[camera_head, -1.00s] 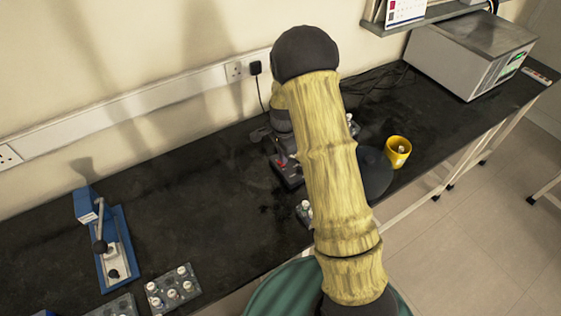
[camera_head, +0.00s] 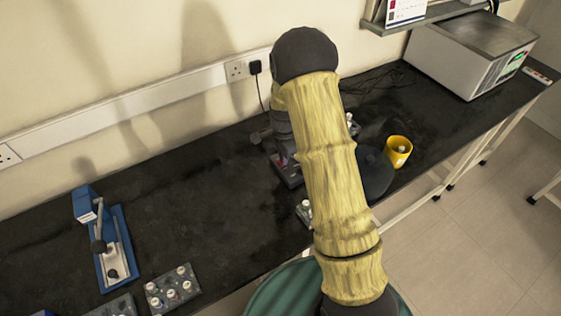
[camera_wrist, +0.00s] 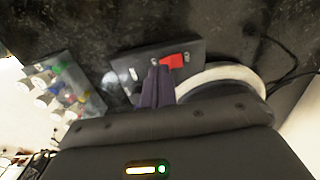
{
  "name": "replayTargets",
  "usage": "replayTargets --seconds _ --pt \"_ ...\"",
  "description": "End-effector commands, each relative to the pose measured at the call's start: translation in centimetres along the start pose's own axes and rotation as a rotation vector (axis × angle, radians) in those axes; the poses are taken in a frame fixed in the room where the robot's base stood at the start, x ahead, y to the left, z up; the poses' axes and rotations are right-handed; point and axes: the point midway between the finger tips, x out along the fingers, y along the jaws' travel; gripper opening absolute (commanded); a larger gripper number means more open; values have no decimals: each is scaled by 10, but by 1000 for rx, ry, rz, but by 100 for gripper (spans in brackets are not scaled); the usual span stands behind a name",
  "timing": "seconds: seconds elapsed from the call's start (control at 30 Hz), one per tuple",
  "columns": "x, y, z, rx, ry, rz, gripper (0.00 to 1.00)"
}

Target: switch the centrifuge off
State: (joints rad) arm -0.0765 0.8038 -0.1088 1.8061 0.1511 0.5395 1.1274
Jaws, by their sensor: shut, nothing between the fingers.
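A dark plate (camera_wrist: 190,54) with a red switch (camera_wrist: 172,62) on it lies on the bench in the wrist view. A round body with a white rim (camera_wrist: 235,72) is beside it, partly hidden by my wrist; I cannot tell whether it is the centrifuge's bowl. My gripper (camera_wrist: 154,68) is shut and empty, its tips over the plate just left of the red switch. I cannot tell whether they touch it. In the head view the plate (camera_head: 290,178) shows below my gripper's dark body, mostly covered by my arm. Which way the switch is set is not clear.
A rack of capped tubes (camera_wrist: 75,105) stands left of the plate in the wrist view. In the head view a yellow mug (camera_head: 398,151) and a grey boxy machine (camera_head: 465,60) are to the right. A blue lever press (camera_head: 115,248) is at left. The bench between is clear.

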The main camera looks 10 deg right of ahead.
Motion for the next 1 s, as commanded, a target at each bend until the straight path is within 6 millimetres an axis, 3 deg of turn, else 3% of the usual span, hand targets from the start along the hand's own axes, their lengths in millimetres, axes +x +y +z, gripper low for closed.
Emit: replayTargets --seconds 1.0 --pt "13 0 0 0 0 0 0"
